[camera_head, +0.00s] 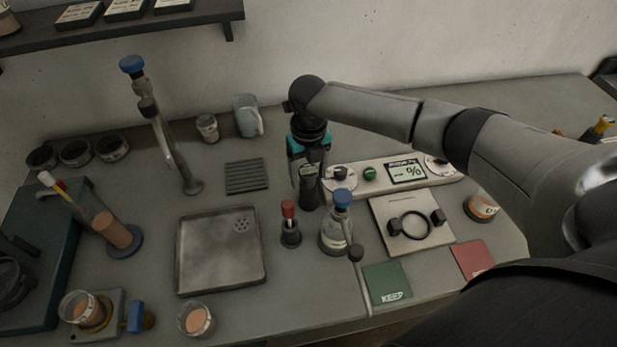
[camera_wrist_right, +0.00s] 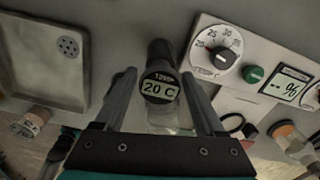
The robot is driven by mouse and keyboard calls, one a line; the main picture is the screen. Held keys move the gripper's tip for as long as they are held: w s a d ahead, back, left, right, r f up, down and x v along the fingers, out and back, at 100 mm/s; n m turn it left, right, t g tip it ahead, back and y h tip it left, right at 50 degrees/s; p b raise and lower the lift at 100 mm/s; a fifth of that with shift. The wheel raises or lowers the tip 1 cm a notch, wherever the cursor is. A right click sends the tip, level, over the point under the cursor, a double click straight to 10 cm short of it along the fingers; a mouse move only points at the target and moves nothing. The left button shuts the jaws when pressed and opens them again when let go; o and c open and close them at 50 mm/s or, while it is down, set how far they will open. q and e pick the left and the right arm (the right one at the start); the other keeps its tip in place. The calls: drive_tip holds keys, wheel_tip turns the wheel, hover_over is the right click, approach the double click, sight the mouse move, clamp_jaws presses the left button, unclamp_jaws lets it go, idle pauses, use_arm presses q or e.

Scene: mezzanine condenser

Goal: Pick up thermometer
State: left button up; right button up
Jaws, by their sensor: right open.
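The thermometer (camera_head: 309,190) is a dark upright piece with a small display, standing on the bench in front of the white control panel. In the right wrist view the thermometer (camera_wrist_right: 161,88) shows its face reading "20 C". My right gripper (camera_head: 308,168) is above and around its upper part. In the wrist view the right gripper (camera_wrist_right: 159,76) has its two fingers apart, one on each side of the display; I cannot tell whether either touches it. The thermometer's lower part is partly hidden in the wrist view. My left gripper is not in view.
A red-topped dark holder (camera_head: 290,235) and a blue-capped flask (camera_head: 336,240) stand close in front. The control panel (camera_head: 430,180) is to the right. A metal tray (camera_head: 215,265) and a slotted grey mat (camera_head: 246,176) lie to the left. A grey jug (camera_head: 246,117) stands behind.

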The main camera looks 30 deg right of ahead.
drive_tip(key=shift+c, duration=0.4)
clamp_jaws()
